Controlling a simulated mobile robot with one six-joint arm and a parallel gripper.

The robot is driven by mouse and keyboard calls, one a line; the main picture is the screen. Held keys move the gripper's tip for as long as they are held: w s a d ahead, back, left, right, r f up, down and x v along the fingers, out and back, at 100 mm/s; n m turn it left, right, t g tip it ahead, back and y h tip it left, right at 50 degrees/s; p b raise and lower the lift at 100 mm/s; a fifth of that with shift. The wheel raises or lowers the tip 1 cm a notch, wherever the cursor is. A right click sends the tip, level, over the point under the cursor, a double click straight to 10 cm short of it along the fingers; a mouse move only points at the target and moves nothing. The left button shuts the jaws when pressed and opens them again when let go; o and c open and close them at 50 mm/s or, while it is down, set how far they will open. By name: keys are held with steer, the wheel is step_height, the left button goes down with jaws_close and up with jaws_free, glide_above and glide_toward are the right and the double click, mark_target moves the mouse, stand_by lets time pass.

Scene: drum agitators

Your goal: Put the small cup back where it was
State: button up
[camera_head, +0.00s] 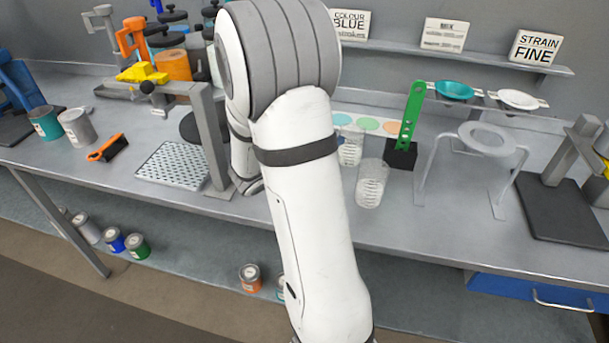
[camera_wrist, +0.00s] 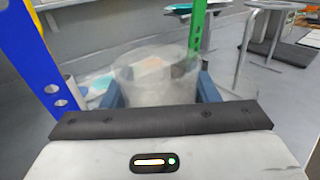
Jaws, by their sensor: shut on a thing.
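In the wrist view, a clear see-through cup (camera_wrist: 155,80) stands upright between the two blue fingers of my gripper (camera_wrist: 160,90), which is shut on it. The cup's bottom is hidden behind the gripper's dark front edge, so I cannot tell whether it touches the bench. In the head view my arm hides the gripper. Two clear graduated cups show just right of the arm there, one farther back (camera_head: 351,146) and a nearer one (camera_head: 371,184). I cannot tell whether either is the held one.
A green drilled upright (camera_head: 411,115) on a black base stands right of the cups; it shows in the wrist view (camera_wrist: 197,28). A blue drilled strip (camera_wrist: 35,50) is close at left there. A ring stand (camera_head: 487,140) is farther right. Coloured dots (camera_head: 369,123) lie behind the cups.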

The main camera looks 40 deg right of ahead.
steer(key=f, duration=0.5)
steer(key=shift+w+d+f, duration=0.1)
steer(key=shift+w+f, duration=0.1)
steer(key=shift+w, duration=0.05)
steer(key=shift+f, duration=2.25)
steer(key=shift+f, duration=0.2)
steer(key=o, duration=1)
steer(key=shift+o, duration=0.2)
steer(key=shift+r, duration=0.1)
